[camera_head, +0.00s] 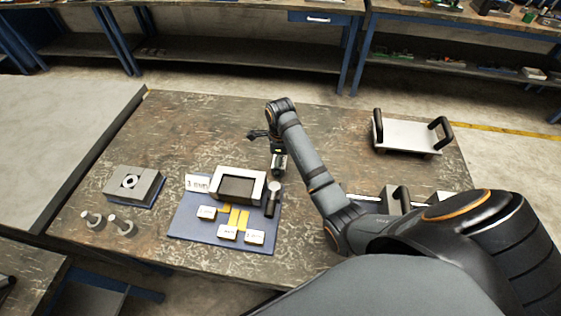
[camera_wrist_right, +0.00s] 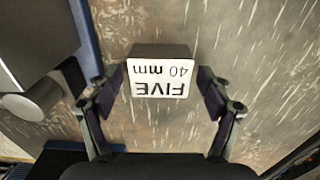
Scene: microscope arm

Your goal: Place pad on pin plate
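A small block (camera_wrist_right: 158,78) has a white face reading "FIVE 40 mm", upside down in the right wrist view. My right gripper (camera_wrist_right: 160,82) has one finger on each side of it. In the head view my right gripper (camera_head: 276,150) points down behind the blue mat's right corner. The block (camera_head: 279,164) is at its lower end, and whether it touches the table is unclear. A grey plate with a round ringed hole (camera_head: 141,184) lies at the left. Which thing is the pin plate is unclear. My left gripper is not in view.
A blue mat (camera_head: 190,228) holds a grey frame (camera_head: 252,175), a cylinder (camera_head: 272,199), a white label card (camera_head: 197,183) and several small labelled blocks (camera_head: 227,233). Two pins (camera_head: 122,225) lie left of it. A black-handled tray (camera_head: 408,136) stands at right. The table's back middle is clear.

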